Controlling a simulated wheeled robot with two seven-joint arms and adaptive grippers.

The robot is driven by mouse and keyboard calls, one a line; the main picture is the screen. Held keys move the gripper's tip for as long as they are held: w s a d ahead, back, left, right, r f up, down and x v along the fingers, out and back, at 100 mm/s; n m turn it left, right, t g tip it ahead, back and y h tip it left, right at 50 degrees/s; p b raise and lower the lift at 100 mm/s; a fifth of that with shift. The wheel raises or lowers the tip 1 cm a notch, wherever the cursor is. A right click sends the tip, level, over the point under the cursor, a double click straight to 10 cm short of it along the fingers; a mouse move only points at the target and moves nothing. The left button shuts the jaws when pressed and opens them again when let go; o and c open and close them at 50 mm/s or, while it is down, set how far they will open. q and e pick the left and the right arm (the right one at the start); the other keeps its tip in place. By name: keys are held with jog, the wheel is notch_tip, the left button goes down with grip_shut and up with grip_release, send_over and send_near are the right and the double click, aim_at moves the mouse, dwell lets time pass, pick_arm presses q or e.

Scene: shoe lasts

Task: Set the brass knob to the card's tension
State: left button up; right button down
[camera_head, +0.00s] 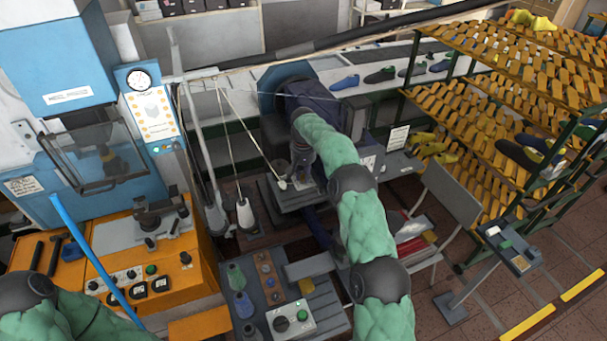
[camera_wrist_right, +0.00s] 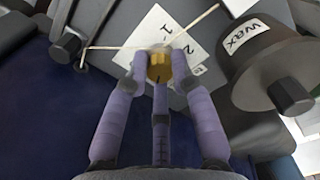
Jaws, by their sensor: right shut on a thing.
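The brass knob (camera_wrist_right: 159,68) sits between the fingers of my right gripper (camera_wrist_right: 160,62) in the right wrist view. The gripper is shut on it. Behind the knob is a white dial plate (camera_wrist_right: 153,28) with the numerals 1 and 2 visible; the rest is partly covered by knob and fingers. In the head view my right gripper (camera_head: 301,166) reaches down to the dark machine, and the knob is hidden there. A small white card (camera_head: 397,138) stands right of the machine, its print too small to read. My left arm enters bottom left, its gripper out of view.
A black pot marked WAX (camera_wrist_right: 272,66) is close right of the knob. A pale thread (camera_wrist_right: 118,48) runs past the knob. The head view shows an orange control bench (camera_head: 205,282) at left, a chair (camera_head: 447,205) and a shoe-last rack (camera_head: 480,125) at right.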

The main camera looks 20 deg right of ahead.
aim_at(303, 176)
jog(key=shift+w+r+n, duration=0.1)
jog(key=shift+n, duration=0.2)
jog(key=c, duration=1.1)
grip_release()
jog(key=shift+o, duration=0.2)
notch_tip(303, 176, up, 12)
